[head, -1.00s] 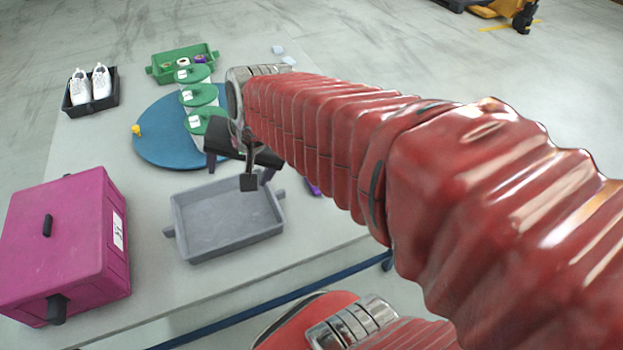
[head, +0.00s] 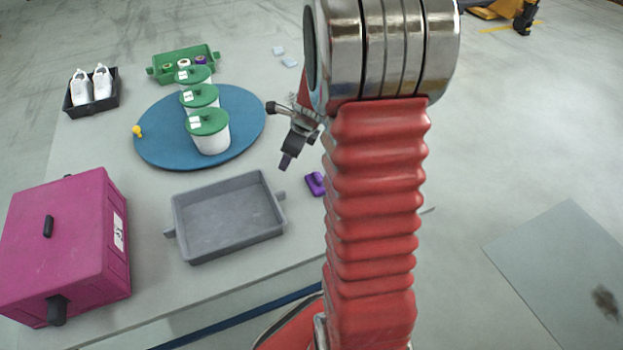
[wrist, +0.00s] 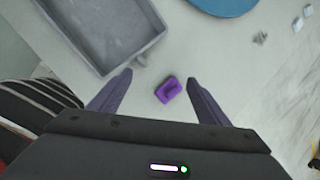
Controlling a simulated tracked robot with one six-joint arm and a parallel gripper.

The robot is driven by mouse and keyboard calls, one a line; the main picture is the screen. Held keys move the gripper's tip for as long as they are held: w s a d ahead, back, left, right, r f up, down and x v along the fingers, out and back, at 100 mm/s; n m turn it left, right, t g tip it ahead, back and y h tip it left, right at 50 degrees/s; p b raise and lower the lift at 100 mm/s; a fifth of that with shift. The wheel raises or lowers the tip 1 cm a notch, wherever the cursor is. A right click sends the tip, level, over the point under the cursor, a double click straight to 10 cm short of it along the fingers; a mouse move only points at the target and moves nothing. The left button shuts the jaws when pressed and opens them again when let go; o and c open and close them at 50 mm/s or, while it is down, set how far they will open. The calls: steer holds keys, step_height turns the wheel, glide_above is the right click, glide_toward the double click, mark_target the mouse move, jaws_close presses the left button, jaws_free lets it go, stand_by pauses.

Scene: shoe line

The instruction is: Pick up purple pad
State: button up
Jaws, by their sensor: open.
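The purple pad (head: 315,184) lies on the table just right of the grey tray (head: 228,217), apart from it. It also shows in the wrist view as a small purple block (wrist: 168,90) with a darker raised part on top. My gripper (head: 285,162) is above the table, up and to the left of the pad in the head view. In the wrist view my gripper (wrist: 158,88) is open and empty, with the pad lying in the picture between its two purple-grey fingers, below them on the table. The grey tray (wrist: 100,64) is at the upper left there.
A blue round mat (head: 160,140) holds several white tubs with green lids (head: 208,130). A magenta box (head: 60,245) stands at the left. A green crate (head: 165,72) and a black tray with white shoes (head: 92,105) are farther back. Table around the pad is mostly clear.

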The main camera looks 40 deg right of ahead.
steer(key=s+d+f+m, duration=0.2)
steer(key=d+f+m, duration=0.7)
steer(key=d+f, duration=0.2)
steer(key=shift+f+g+h, duration=0.4)
steer(key=shift+f, duration=0.05)
steer(key=shift+s, duration=0.1)
steer(key=x, duration=0.8)
steer(key=shift+f, duration=0.25)
steer(key=shift+w+x, duration=0.15)
steer(key=shift+x, duration=1.15)
steer(key=shift+w+x, duration=0.1)
steer(key=shift+x, duration=1.25)
steer(key=shift+d, duration=0.1)
steer(key=shift+c, duration=0.4)
steer(key=c, duration=1.1)
